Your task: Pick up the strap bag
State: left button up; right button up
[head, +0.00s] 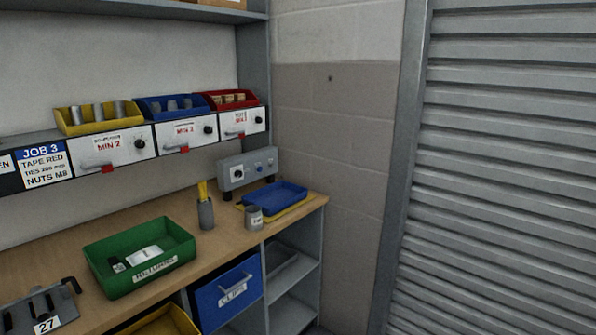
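I cannot pick out a strap bag for certain in the head view. The green tray (178,236), labelled along its front, sits on the wooden bench. A flat white item (145,256) and a small dark item (118,268) lie in it, too small to identify. Neither of my grippers is in view.
A blue tray (278,193) on a yellow one, a grey cup (254,217) and a grey holder (206,213) stand at the bench's right. Yellow (68,121), blue (148,105) and red (212,99) bins line the shelf.

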aim_at(140, 256)
jog(key=l+u, duration=0.1)
jog(key=u, duration=0.3)
jog(key=l+u, duration=0.15)
jog(key=u, duration=0.2)
jog(key=k+u, duration=0.1)
jog(key=u, duration=0.3)
